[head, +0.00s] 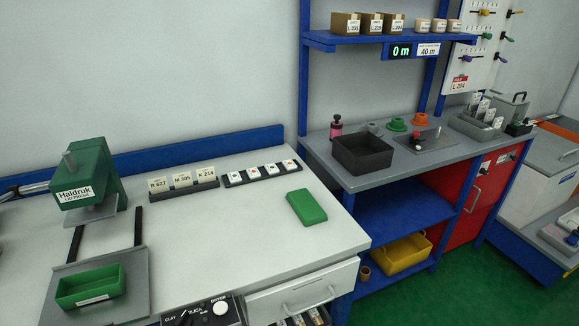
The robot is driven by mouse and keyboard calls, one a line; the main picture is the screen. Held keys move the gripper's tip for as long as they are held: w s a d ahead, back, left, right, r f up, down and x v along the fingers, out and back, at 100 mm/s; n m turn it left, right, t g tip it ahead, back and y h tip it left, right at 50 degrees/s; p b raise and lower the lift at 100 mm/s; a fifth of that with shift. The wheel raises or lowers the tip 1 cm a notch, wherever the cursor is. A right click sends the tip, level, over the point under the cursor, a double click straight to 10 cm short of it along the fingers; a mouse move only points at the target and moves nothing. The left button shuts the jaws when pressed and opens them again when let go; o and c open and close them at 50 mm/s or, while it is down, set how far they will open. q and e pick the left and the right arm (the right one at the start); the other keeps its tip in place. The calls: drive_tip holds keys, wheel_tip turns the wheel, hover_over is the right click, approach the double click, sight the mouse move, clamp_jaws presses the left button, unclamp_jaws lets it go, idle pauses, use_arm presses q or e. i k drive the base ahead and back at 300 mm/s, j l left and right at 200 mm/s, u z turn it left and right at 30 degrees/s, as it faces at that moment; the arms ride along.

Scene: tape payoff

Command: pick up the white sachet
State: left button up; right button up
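I cannot single out a white sachet with certainty. Several small white pieces with reddish marks (272,169) sit in a row on a dark strip holder (234,181) at the back of the white-topped bench; they are too small to tell whether they are sachets. Several pale upright packets (483,107) stand in a grey holder on the far right of the grey bench, also too small to identify. Neither of my grippers is in view.
The white bench top (225,235) is clear in the middle. On it are a green lid press (88,180), an open green box (90,287), a green block (306,207) and a labelled card holder (184,193). A dark open bin (362,154) stands on the grey bench.

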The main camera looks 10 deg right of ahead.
sight(288, 164)
drive_tip(key=u, duration=0.7)
drive_tip(key=l+u, duration=0.5)
drive_tip(key=k+l+u, duration=0.15)
drive_tip(key=l+u, duration=0.3)
drive_tip(key=k+l+u, duration=0.2)
drive_tip(key=l+u, duration=0.3)
